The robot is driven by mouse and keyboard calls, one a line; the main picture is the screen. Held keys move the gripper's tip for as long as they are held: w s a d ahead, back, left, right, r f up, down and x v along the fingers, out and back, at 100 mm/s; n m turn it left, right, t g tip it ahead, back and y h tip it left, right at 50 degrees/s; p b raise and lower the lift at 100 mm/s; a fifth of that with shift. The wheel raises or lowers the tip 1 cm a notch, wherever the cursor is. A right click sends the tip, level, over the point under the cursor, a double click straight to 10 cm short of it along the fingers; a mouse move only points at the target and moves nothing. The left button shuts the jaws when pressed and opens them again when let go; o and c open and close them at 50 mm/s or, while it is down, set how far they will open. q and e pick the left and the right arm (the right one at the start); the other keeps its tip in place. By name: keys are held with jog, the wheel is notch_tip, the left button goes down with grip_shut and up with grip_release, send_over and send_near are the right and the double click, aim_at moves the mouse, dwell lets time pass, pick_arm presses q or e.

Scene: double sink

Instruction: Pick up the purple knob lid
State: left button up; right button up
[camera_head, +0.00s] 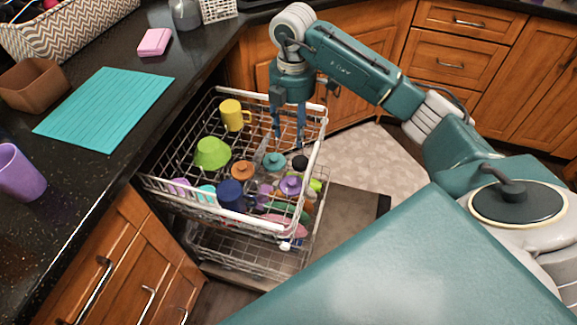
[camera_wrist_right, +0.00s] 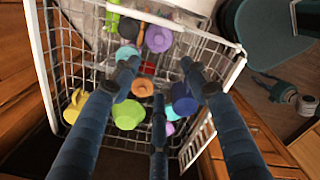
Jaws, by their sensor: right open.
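The purple knob lid (camera_head: 290,185) lies in the right part of the dishwasher's upper rack (camera_head: 181,131), among other lids and cups. In the right wrist view the purple lid (camera_wrist_right: 159,38) shows beyond the fingertips, near the rack's far edge. My right gripper (camera_head: 287,143) points down over the rack's back right part. Its fingers are spread, with nothing between them, and it is apart from the purple lid. The fingers also show in the right wrist view (camera_wrist_right: 160,76). My left gripper is not in view.
Close to the purple lid are a teal lid (camera_head: 274,161), a black lid (camera_head: 300,162), an orange lid (camera_head: 242,170) and a dark blue cup (camera_head: 230,194). The counter (camera_head: 190,70) borders the rack's left.

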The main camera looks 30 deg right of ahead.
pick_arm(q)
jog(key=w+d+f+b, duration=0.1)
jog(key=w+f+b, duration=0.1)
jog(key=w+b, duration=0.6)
pick_arm(e)
jog(key=b, duration=0.1)
send_over(292, 181)
notch_tip(292, 181, down, 11)
notch_tip(292, 181, down, 5)
jog(key=shift+w+a+f+b, duration=0.1)
jog(key=shift+a+b, duration=0.05)
jog(key=shift+b, duration=0.6)
jog(key=shift+f+b, duration=0.5)
jog(key=shift+f, duration=2.6)
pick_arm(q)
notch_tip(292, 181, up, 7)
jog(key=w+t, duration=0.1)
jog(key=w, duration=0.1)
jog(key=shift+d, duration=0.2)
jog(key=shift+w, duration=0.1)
pick_arm(e)
jog(key=shift+c, duration=0.3)
jog(key=c, duration=0.9)
